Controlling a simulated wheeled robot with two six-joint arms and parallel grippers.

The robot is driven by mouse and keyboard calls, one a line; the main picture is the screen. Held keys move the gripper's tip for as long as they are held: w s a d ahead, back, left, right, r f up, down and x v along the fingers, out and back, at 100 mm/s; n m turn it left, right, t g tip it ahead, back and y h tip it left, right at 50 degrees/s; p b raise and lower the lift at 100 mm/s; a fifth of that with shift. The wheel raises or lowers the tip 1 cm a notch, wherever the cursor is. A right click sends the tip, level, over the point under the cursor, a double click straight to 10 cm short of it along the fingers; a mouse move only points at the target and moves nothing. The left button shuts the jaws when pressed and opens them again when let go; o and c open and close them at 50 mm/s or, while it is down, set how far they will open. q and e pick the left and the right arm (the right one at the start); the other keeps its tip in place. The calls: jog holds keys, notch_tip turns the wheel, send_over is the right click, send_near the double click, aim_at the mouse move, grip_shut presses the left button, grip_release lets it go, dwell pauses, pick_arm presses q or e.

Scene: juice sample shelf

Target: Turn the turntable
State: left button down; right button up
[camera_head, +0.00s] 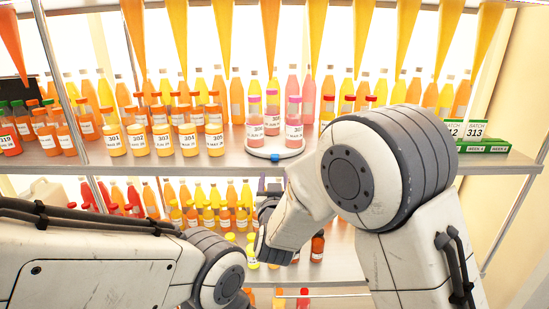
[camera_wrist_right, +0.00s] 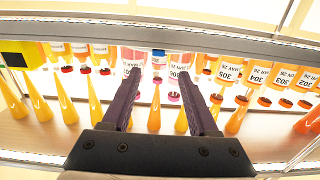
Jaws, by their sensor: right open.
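The turntable (camera_head: 275,153) is a round white disc with a blue tab (camera_head: 262,184) at its front, on the upper shelf. Pink-capped bottles (camera_head: 294,125) with pink-orange juice and white labels stand on it. The blue tab also shows between my fingertips in the right wrist view (camera_wrist_right: 158,53), where the picture is upside down. My right gripper (camera_wrist_right: 161,75) is open and empty, its two dark fingers apart. In the head view the right gripper (camera_head: 268,208) is below the shelf edge, partly hidden by my arm. My left arm enters at lower left; its gripper is out of view.
Numbered orange-capped bottles (camera_head: 162,130) stand in a row left of the turntable. Green batch signs (camera_head: 484,137) stand at the right. Cone-shaped dispensers (camera_head: 221,30) hang above. A lower shelf (camera_head: 340,262) holds more bottles. The metal shelf edge (camera_head: 200,165) runs across the front.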

aim_at(275, 158)
jog(key=w+p, duration=0.1)
jog(key=w, duration=0.3)
jog(key=w+p, duration=0.2)
jog(key=w, duration=0.3)
jog(key=shift+d+r, duration=0.1)
jog(key=shift+r, duration=0.1)
jog(key=shift+w+f+p, duration=0.1)
jog(key=shift+w+p, duration=0.25)
jog(key=shift+w, duration=0.35)
grip_shut()
dwell(0.5)
